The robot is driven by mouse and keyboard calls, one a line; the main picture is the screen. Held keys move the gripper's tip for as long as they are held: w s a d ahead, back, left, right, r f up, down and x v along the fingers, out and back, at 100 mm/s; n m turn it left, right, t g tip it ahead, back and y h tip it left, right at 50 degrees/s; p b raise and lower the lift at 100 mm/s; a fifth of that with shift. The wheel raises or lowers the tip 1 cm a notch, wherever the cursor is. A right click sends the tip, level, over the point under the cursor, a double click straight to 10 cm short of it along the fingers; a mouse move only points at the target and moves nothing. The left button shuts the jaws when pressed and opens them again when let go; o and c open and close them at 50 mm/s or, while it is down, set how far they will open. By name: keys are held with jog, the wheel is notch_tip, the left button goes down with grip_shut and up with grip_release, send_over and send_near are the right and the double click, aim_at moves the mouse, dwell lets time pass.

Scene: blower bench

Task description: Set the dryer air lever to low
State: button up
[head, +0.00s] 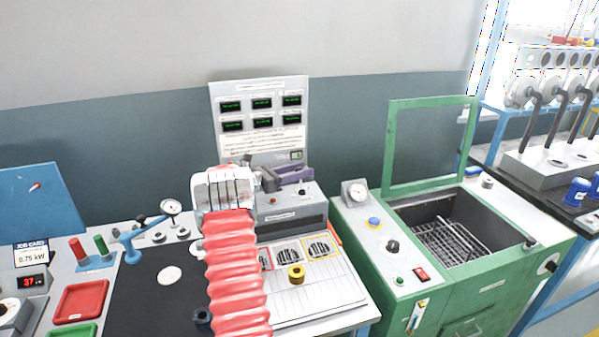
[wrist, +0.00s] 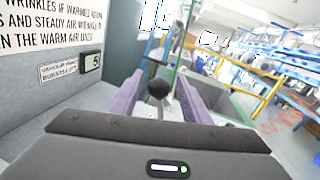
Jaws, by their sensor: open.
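My gripper (head: 294,174) has purple fingers and is above the grey box (head: 291,217) at the foot of the upright panel. In the wrist view its fingers (wrist: 158,98) are apart. A black ball knob (wrist: 158,89) shows between them, with a gap on each side. A small dark knob (head: 302,191) shows just below the fingers in the head view and looks like the same one. I cannot read a label that names it as the dryer air lever. Its stem and low mark are hidden or too small to tell.
A panel with several small displays (head: 258,98) stands close behind my gripper. A green cabinet (head: 372,270) with a raised screen, knobs and a wire rack stands to the right. A small display (wrist: 90,62) is left of the fingers.

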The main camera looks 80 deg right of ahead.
grip_shut()
dwell(0.6)
